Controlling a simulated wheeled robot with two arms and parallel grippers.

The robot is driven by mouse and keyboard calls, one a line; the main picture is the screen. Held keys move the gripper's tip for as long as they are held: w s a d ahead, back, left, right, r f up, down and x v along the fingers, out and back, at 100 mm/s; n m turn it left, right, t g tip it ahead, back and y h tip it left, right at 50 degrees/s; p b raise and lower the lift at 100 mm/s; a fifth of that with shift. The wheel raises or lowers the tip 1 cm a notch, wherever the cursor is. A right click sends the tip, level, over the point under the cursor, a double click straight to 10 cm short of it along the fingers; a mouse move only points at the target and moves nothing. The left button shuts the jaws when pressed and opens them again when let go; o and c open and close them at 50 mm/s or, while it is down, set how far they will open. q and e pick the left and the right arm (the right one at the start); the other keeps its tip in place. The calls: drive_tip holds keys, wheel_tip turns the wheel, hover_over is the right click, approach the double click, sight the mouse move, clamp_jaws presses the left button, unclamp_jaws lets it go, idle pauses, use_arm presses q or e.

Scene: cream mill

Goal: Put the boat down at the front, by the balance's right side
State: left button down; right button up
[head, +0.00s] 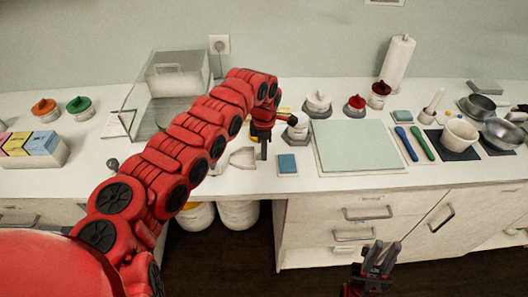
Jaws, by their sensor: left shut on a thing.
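The pale weighing boat (243,157) is near the counter's front, to the right of and in front of the balance. The balance (178,80) is a glass-sided box at the back left, partly hidden by my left arm. My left gripper (263,151) points down at the boat's right end and is shut on it. Whether the boat touches the counter or hangs just above it I cannot tell. My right gripper (382,257) is low in front of the drawers, empty, with its fingers apart.
A small blue pad (287,164) lies just right of my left gripper. A pale green mat (357,147) is further right, with blue and green tools (421,142) beyond. White-lidded jar (318,103) and red-lidded jars (356,105) stand behind. White buckets (238,213) are under the counter.

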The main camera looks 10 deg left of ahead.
use_arm(q)
drive_tip(key=shift+f, duration=0.15)
drive_tip(key=c, duration=0.9)
unclamp_jaws()
drive_tip(key=shift+c, duration=0.2)
wheel_tip(320, 180, up, 12)
drive_tip(key=b, duration=0.3)
drive_tip(key=shift+r, duration=0.2)
